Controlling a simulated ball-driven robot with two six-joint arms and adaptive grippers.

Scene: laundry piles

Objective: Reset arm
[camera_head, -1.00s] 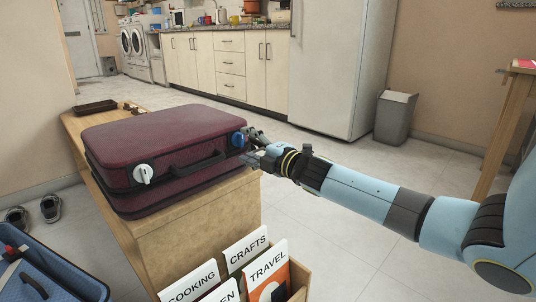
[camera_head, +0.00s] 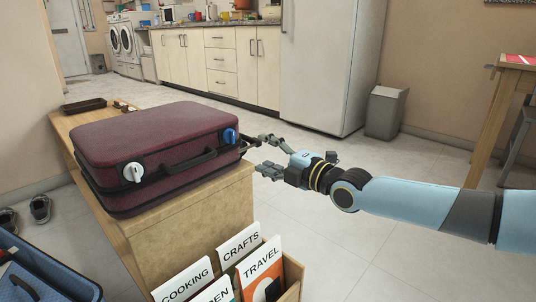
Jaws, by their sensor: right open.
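My right arm comes in from the right edge. Its gripper (camera_head: 266,155) is open and empty, its fingers pointing left just beside the right end of a maroon suitcase (camera_head: 150,140). The fingertips look close to the suitcase; I cannot tell whether they touch it. My left gripper is not in view.
A box of file folders (camera_head: 293,272) stands in front of the cabinet. An open blue suitcase (camera_head: 55,268) is at lower left, with shoes (camera_head: 40,208) behind it. A grey bin (camera_head: 385,112) stands by the fridge (camera_head: 322,65). A wooden table (camera_head: 490,115) is at right. Floor right of the cabinet is clear.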

